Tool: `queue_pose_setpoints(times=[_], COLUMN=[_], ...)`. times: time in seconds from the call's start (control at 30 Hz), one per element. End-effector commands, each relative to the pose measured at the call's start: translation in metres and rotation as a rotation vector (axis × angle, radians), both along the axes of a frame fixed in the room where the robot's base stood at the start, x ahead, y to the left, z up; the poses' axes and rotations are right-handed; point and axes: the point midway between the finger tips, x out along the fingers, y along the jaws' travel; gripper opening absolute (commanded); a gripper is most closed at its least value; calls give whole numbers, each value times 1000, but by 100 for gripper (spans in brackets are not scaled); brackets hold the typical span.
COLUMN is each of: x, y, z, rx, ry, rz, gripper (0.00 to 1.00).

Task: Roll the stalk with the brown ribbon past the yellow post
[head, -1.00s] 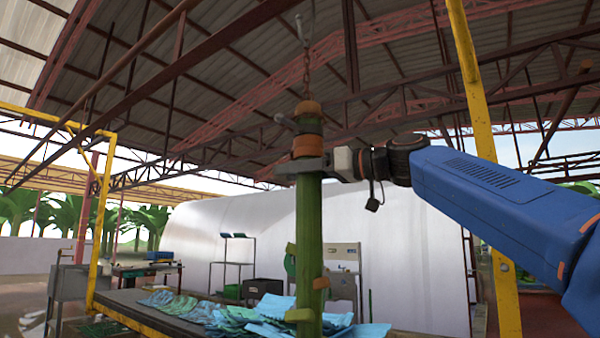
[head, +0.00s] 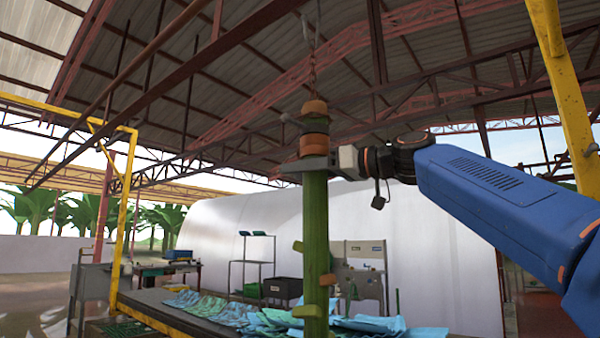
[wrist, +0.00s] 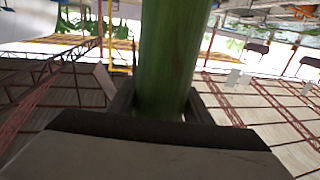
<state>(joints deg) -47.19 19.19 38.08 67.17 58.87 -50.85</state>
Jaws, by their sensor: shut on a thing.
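The thick green stalk (head: 314,220) hangs upright from a chain in the head view. A brown-orange ribbon (head: 313,145) wraps it near the top, below a dark band and another brown-orange part. My gripper (head: 303,166) is shut on the stalk just under the ribbon. In the wrist view the stalk (wrist: 172,50) runs up between the dark jaws (wrist: 160,105); the ribbon does not show there. A yellow post (head: 565,100) stands at the right edge of the head view, behind my arm and right of the stalk.
A yellow frame (head: 122,220) stands at the left. A long table (head: 150,312) with blue-green sheets (head: 265,318) lies behind the stalk's lower end. A shelf stand (head: 250,262) and a big white curved cover (head: 430,240) are farther back. Open floor shows at left.

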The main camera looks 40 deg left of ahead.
Motion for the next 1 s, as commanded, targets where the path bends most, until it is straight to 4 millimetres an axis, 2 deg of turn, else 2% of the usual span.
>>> queue_pose_setpoints(times=[0.27, 0.3, 0.33, 0.73, 0.87, 1.0], x=[0, 0, 0, 1, 4, 8], y=[0, 0, 0, -4, -17, -42], z=[0, 0, 0, 0, 0, 1], rx=[0, 0, 0, 0, -1, -1], ry=[0, 0, 0, 0, 1, 1], rz=[0, 0, 0, -1, -2, -3], gripper=[5, 55, 62, 63, 63, 63])
